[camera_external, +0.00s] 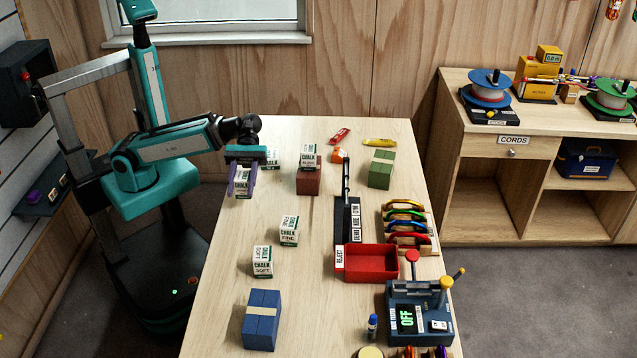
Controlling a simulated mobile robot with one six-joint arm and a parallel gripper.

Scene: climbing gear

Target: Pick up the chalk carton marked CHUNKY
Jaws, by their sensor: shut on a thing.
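My gripper (243,183) points down near the table's left edge, its two purple fingers shut on the sides of a white and green chalk carton (243,186). The last word on this carton is too small to read, and I cannot tell whether it touches the table. Another chalk carton (273,158) stands just behind and right of my gripper, partly hidden by it. One more chalk carton (309,156) sits on a dark red block. A carton marked FINE (289,229) and one marked SOFT (262,259) stand nearer the front.
A blue block (261,320) stands at the front left. A red REJECT tray (371,264), a rack of coloured carabiners (406,228) and a blue device reading OFF (420,313) line the right. A green block (381,168) is at the back. Table between the left cartons is bare.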

